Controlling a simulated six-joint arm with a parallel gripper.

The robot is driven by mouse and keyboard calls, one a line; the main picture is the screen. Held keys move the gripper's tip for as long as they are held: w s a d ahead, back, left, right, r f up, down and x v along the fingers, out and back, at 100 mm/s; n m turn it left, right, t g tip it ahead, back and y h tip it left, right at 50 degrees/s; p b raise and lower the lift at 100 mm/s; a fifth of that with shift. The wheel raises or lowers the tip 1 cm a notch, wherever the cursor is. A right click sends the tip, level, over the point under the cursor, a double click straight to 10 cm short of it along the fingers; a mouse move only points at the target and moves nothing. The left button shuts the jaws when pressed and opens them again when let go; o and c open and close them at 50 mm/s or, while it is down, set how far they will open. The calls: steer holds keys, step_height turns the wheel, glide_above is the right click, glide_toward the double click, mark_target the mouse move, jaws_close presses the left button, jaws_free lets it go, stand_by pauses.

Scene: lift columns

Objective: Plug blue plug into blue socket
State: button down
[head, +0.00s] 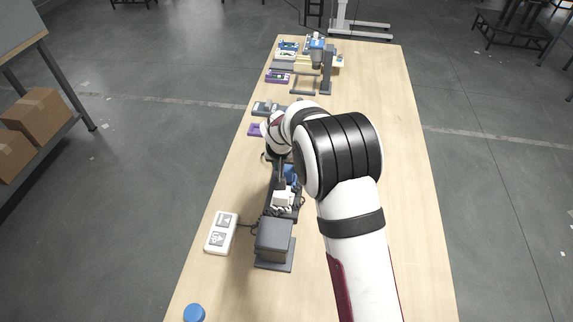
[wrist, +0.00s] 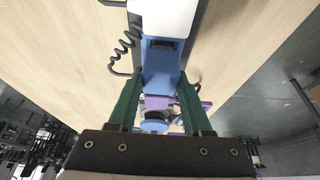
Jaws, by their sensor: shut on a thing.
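My gripper (wrist: 160,78) has two green fingers closed on the sides of a blue block, which I take to be the blue plug (wrist: 161,72). A dark slot shows in the blue at its upper end, close to a white block (wrist: 163,14). I cannot tell whether that slotted part is the blue socket or part of the plug, or whether they touch. In the head view, blue (head: 291,173) shows beside the white block (head: 283,198) on a dark base. My arm hides most of the gripper there.
A dark grey block (head: 274,238) stands at the near end of the base. A white two-panel box (head: 221,233) is to its left, and a blue cap (head: 194,313) is at the near edge. Coiled black cable (wrist: 124,52) runs beside the block. The table's right side is clear.

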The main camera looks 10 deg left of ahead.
mark_target(287, 166)
steer(key=shift+f, duration=0.6)
stand_by(0.3)
steer(key=shift+c, duration=1.3)
jaws_free()
steer(key=shift+o, duration=0.3)
steer(key=shift+o, duration=0.8)
steer(key=shift+r, duration=3.5)
